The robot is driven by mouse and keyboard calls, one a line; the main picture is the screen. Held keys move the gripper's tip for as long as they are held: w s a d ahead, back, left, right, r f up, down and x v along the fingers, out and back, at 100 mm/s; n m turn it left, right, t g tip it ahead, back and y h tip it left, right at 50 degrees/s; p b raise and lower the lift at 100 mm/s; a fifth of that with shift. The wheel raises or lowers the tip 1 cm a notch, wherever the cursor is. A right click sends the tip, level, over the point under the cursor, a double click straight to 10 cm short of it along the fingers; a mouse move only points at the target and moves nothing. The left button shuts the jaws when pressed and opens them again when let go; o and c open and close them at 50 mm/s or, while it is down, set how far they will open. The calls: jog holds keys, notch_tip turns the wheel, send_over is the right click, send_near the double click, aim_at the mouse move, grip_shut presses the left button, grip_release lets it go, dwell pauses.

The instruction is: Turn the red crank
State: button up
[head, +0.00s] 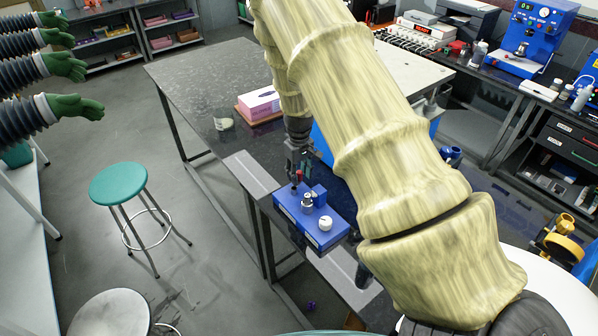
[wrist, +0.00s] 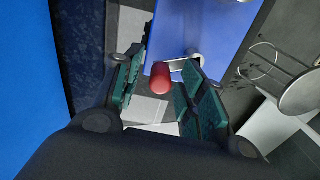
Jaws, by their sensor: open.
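The red crank handle (head: 299,175) stands up at the back left of a small blue device (head: 311,225) that sits at the near edge of the dark bench. In the wrist view the red crank handle (wrist: 161,77) lies between the two green-padded fingers. My gripper (wrist: 160,92) is open around it, with a gap visible at the right finger; whether the left finger touches it I cannot tell. In the head view my gripper (head: 297,172) points down at the device, partly hidden by its own links. The blue device's top (wrist: 195,30) shows ahead of the fingers.
A pink box (head: 259,103) on a wooden tray and a glass beaker (head: 223,119) stand on the bench behind. A green stool (head: 118,184) is on the floor at left. A silver knob (head: 307,201) and a white knob (head: 325,223) rise from the device near the crank.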

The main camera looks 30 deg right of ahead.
jog(key=shift+f, duration=0.1)
grip_shut()
jog(key=shift+s+m, duration=0.1)
jog(key=shift+m, duration=0.2)
jog(key=m, duration=0.1)
jog(key=m+b, duration=0.1)
jog(key=s+m, duration=0.1)
jog(key=shift+s+d+b, duration=0.1)
jog(key=shift+d+b, duration=0.15)
jog(key=shift+b, duration=0.05)
jog(key=m, duration=0.2)
jog(key=s+m, duration=0.1)
jog(key=m, duration=0.1)
jog(key=shift+s+b, duration=0.15)
jog(key=shift+b, duration=0.2)
jog(key=m, duration=0.1)
jog(key=s+m, duration=0.1)
jog(key=m, duration=0.2)
jog(key=shift+s+a+m, duration=0.25)
jog(key=shift+s+m, duration=0.05)
jog(key=shift+s+a+m, duration=0.2)
jog(key=shift+s+m, duration=0.05)
jog(key=shift+m, duration=0.65)
jog(key=shift+s+a+m, duration=0.2)
jog(key=shift+s+m, duration=0.05)
jog(key=shift+m, duration=0.65)
jog(key=shift+s, duration=0.1)
